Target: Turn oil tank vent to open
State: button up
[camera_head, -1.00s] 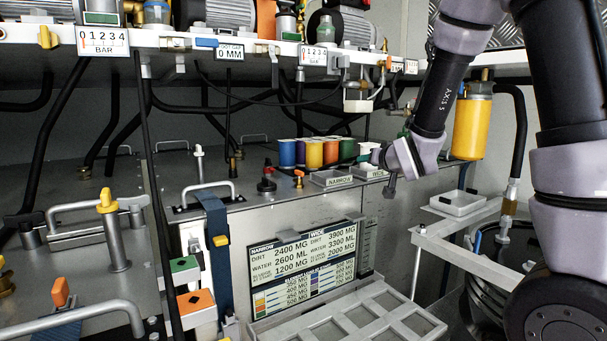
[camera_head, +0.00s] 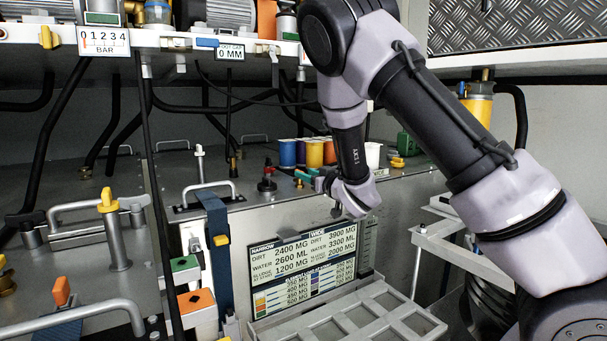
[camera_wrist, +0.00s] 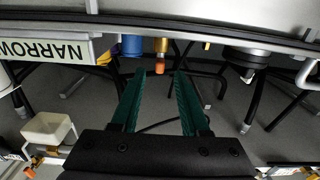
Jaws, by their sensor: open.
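A small brass fitting with an orange end (camera_wrist: 160,62) shows in the wrist view, straight ahead between my fingertips. In the head view its orange part (camera_head: 299,184) is small, on the tank top just left of my gripper. No readable label shows which valve is the oil tank vent. My gripper (camera_wrist: 158,74) is open and empty, its two green fingers apart on either side of the fitting's line; contact cannot be told. In the head view my gripper (camera_head: 311,179) is low over the tank's front edge, pointing left, its fingers small and partly hidden.
Coloured cups (camera_head: 314,152) stand behind my gripper. A black-and-red knob (camera_head: 267,178) is left of the orange fitting. A NARROW label (camera_wrist: 45,50) shows upside down in the wrist view. A blue strap (camera_head: 217,250) and yellow-handled valve (camera_head: 108,202) stand further left.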

jog(key=shift+x, duration=1.25)
grip_shut()
jog(key=shift+w+d+n+g+y, duration=0.2)
jog(key=shift+d+n+g+y, duration=0.1)
jog(key=shift+n+g+y, duration=0.4)
jog(key=shift+w+d+n+g+y, duration=0.1)
jog(key=shift+w+n+g+y, duration=0.1)
jog(key=shift+n+g+y, duration=1)
jog(key=shift+w+d+n+g+y, duration=0.15)
jog(key=shift+n+g+y, duration=0.8)
jog(key=shift+g, duration=0.45)
jog(key=shift+w+n+g+y, duration=0.2)
jog(key=shift+n+g+y, duration=0.75)
jog(key=shift+n+g, duration=0.9)
jog(key=shift+g, duration=0.65)
